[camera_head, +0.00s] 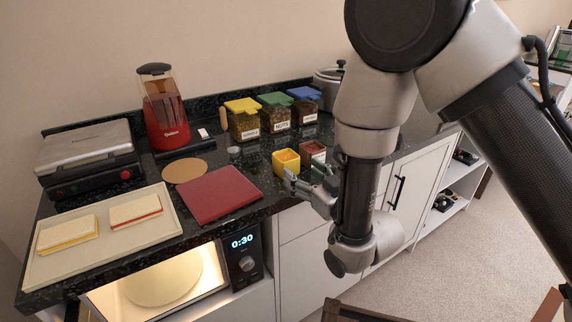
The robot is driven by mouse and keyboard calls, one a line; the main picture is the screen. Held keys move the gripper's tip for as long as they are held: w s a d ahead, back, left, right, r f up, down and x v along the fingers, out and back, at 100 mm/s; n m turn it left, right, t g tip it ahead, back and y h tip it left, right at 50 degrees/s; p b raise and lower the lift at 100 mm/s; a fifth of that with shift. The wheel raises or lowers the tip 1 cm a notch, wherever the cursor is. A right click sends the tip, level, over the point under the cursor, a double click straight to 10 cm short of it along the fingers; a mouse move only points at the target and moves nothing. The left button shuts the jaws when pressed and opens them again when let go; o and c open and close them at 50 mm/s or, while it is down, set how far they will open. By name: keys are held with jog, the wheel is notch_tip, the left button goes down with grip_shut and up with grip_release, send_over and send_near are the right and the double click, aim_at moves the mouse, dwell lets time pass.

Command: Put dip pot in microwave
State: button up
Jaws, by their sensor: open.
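Two small square pots stand side by side near the counter's front edge: a yellow pot (286,162) with orange-yellow contents and a reddish-brown pot (312,153). I cannot tell which one is the dip pot. My gripper (304,177) is open at the counter edge, just in front of both pots. Its fingers point toward the pots, and no object shows between them. The lower part of the reddish-brown pot is partly hidden by the gripper. The microwave (247,263) sits under the counter at the lower left. Its lit interior with a round turntable (163,281) is visible, and its display reads 0:30.
A red board (222,193) and a cream tray (72,260) with two sandwich-like stacks lie on the dark counter. Behind are a grill press (88,158), a red blender (165,110) and lidded jars (276,113). Open floor (470,265) lies to the right.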

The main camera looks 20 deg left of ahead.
aim_at(292, 162)
jog(key=x, duration=0.7)
jog(key=shift+w+d+r, duration=0.1)
jog(key=shift+w, duration=0.05)
jog(key=c, duration=1)
jog(key=shift+r, duration=0.1)
jog(key=shift+c, duration=0.2)
